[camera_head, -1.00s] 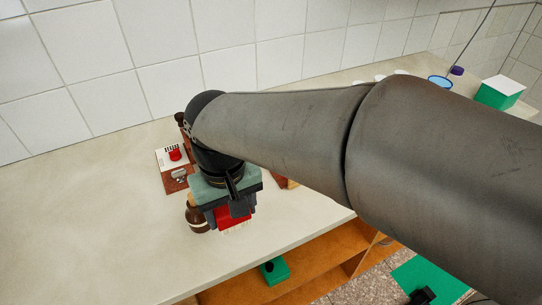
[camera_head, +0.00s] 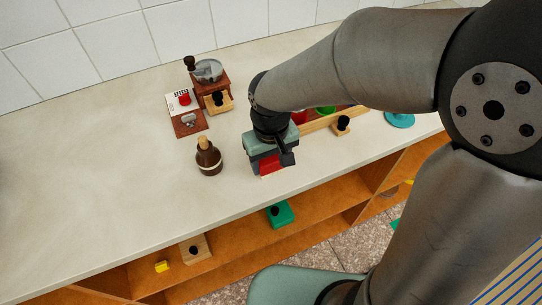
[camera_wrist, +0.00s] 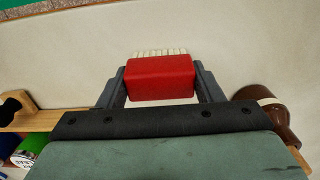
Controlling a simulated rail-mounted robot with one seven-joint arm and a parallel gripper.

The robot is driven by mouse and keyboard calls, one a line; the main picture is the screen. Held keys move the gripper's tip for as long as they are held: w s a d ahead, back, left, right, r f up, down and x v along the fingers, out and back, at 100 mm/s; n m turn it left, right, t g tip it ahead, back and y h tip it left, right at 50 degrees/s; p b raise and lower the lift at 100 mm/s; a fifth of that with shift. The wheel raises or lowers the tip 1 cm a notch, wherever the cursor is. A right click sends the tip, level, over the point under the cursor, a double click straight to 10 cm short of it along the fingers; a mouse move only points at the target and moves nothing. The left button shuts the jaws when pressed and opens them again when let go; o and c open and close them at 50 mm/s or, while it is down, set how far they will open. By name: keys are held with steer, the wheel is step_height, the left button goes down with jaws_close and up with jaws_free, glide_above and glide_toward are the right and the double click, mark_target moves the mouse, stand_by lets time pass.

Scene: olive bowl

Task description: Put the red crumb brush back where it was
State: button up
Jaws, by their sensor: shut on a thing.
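The red crumb brush (camera_wrist: 160,78) is a red block with pale bristles along one side. My gripper (camera_wrist: 160,84) is shut on it, one dark finger at each end, in the wrist view. In the head view the red brush (camera_head: 270,163) shows just below my gripper (camera_head: 271,158), over or on the pale counter near its front edge. I cannot tell whether the bristles touch the counter. Part of the brush is hidden by the gripper in the head view.
A brown bottle (camera_head: 208,158) stands left of my gripper. The counter (camera_head: 95,170) is clear at left. Open shelves are below.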

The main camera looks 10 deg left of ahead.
mark_target(271, 159)
steer(key=shift+f, duration=0.1)
steer(key=o, duration=0.6)
steer(key=shift+f, duration=0.1)
steer(key=o, duration=0.4)
steer(key=shift+o, duration=0.2)
step_height(271, 159, up, 12)
steer(key=r, duration=0.1)
steer(key=s+d+f+m, duration=0.2)
steer(key=d, duration=0.4)
steer(key=s+d+f+m, duration=0.2)
steer(key=s+d+f, duration=0.1)
steer(key=d, duration=0.4)
steer(key=s+d+f+m, duration=0.2)
steer(key=s+d, duration=0.1)
steer(key=d, duration=0.4)
steer(key=shift+s+f, duration=0.15)
steer(key=shift+f, duration=0.15)
